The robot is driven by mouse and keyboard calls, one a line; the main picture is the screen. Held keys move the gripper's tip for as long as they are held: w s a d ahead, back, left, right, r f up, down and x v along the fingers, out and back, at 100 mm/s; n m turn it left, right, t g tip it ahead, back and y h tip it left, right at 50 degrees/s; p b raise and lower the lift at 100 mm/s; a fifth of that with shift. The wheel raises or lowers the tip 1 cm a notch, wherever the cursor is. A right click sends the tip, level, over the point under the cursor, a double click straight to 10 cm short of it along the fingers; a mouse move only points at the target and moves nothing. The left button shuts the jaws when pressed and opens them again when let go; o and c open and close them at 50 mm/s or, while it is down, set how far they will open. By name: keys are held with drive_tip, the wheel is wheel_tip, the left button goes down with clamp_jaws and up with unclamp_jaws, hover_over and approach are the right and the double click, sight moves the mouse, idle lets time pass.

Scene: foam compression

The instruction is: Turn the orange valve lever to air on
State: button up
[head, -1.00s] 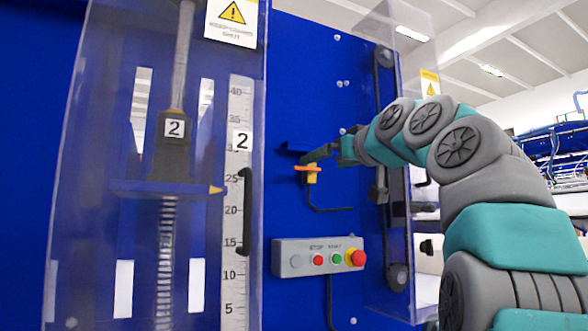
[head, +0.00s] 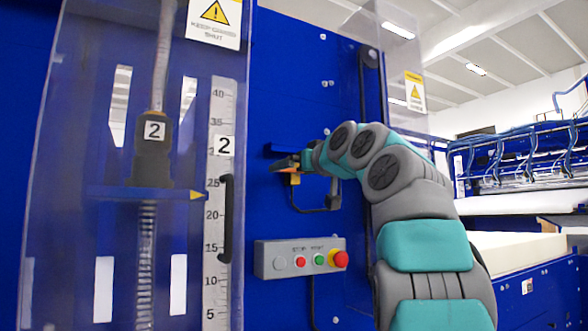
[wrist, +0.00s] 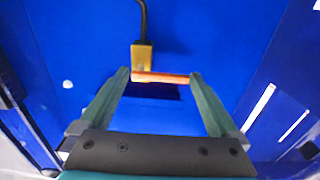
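The orange valve lever (wrist: 162,77) lies nearly level across the wrist view, its left end at the brass valve body (wrist: 143,57). My gripper (wrist: 160,80) is open, with its two fingertips wide apart at either end of the lever; I cannot tell whether they touch it. In the head view my gripper (head: 298,161) is at the valve on the blue panel and hides part of it. A bit of the orange lever (head: 281,166) shows left of my fingers, and the yellow valve body (head: 295,179) shows just below.
A grey button box (head: 300,258) with red, green and yellow-red buttons is below the valve. A clear guard with a black handle (head: 226,218) stands left, over a scale and spring. Another clear guard (head: 395,65) stands right. A dark pipe (head: 308,210) runs below the valve.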

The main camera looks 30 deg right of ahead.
drive_tip(key=c, duration=1)
drive_tip(key=shift+o, duration=0.2)
